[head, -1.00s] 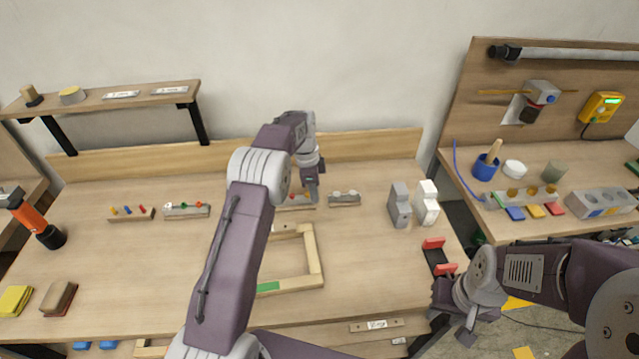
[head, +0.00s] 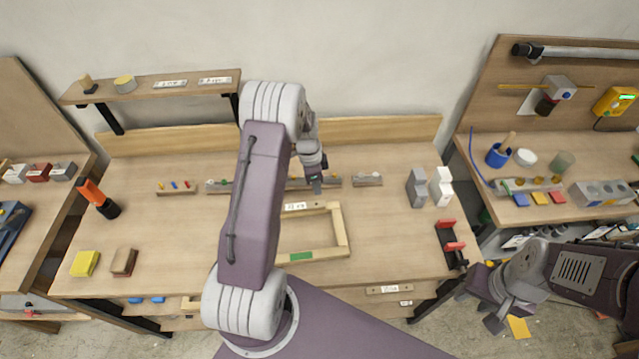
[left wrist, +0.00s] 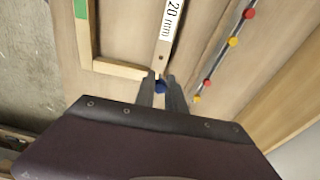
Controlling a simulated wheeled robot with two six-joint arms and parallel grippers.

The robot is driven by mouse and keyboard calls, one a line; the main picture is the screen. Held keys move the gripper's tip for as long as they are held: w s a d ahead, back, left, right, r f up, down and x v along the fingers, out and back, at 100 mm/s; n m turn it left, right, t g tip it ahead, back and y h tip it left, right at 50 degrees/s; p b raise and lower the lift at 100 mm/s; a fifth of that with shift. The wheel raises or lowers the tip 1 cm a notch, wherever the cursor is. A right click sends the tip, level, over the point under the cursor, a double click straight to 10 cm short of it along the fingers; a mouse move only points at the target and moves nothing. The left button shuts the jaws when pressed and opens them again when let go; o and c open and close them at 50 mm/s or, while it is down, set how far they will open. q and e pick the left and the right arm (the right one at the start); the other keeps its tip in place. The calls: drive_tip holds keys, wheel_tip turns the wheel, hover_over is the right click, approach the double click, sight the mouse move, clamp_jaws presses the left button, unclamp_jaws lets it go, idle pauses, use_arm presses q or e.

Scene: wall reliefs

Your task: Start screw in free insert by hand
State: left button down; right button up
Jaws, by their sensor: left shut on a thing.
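A wooden strip labelled 20 mm (left wrist: 164,50) lies just beyond the fingertips; in the head view this strip (head: 298,207) lies by the frame's top edge.
A rail with red and yellow heads (left wrist: 221,60) runs beside the strip. Small blocks with coloured pegs (head: 176,188) and grey pegs (head: 367,180) stand along the back. Grey and white blocks (head: 441,187) and a red-black holder (head: 451,244) are at right.

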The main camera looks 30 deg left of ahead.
sight(318, 206)
use_arm(q)
drive_tip(key=shift+s+a, duration=0.15)
drive_tip(key=shift+s, duration=0.15)
wheel_tip(318, 206, down, 6)
drive_tip(key=b, duration=0.4)
drive_tip(key=shift+w+r+b, duration=0.15)
drive_tip(key=shift+b, duration=0.25)
idle(1.0)
drive_tip(key=shift+f+b, duration=0.85)
drive_tip(key=shift+b, duration=0.1)
drive_tip(key=shift+r, duration=0.2)
drive_tip(key=shift+r+p, duration=0.45)
idle(1.3)
